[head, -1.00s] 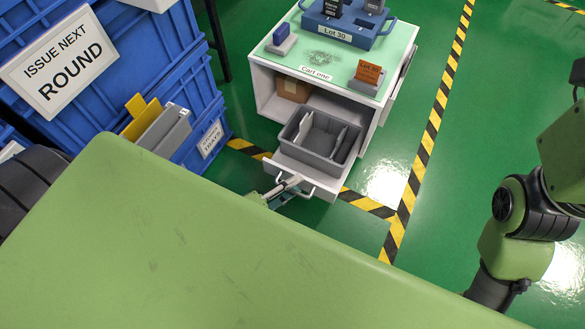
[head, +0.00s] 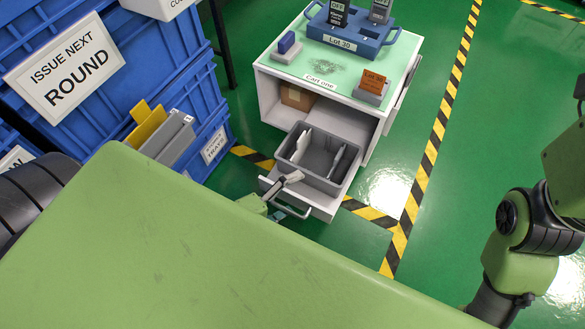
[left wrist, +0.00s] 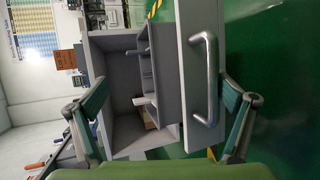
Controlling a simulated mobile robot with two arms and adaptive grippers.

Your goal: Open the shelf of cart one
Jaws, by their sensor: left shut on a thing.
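Cart one (head: 290,68) is a white cart with a pale green top and a "Cart one" label. Its low shelf (head: 322,199) is pulled out toward me and carries a grey divided bin (head: 287,149). A metal bar handle (head: 296,213) is on the shelf front; it shows large in the left wrist view (left wrist: 204,80). My left gripper (head: 281,196) is at the shelf front, shut on the handle; its exact contact is hard to see. Its fingers (left wrist: 168,110) stand on either side of the shelf front in the left wrist view. My right gripper is out of frame.
A cardboard box (head: 297,97) is inside the cart. Blue crates (head: 150,75) stack at left. Green floor (head: 500,110) is clear at right.

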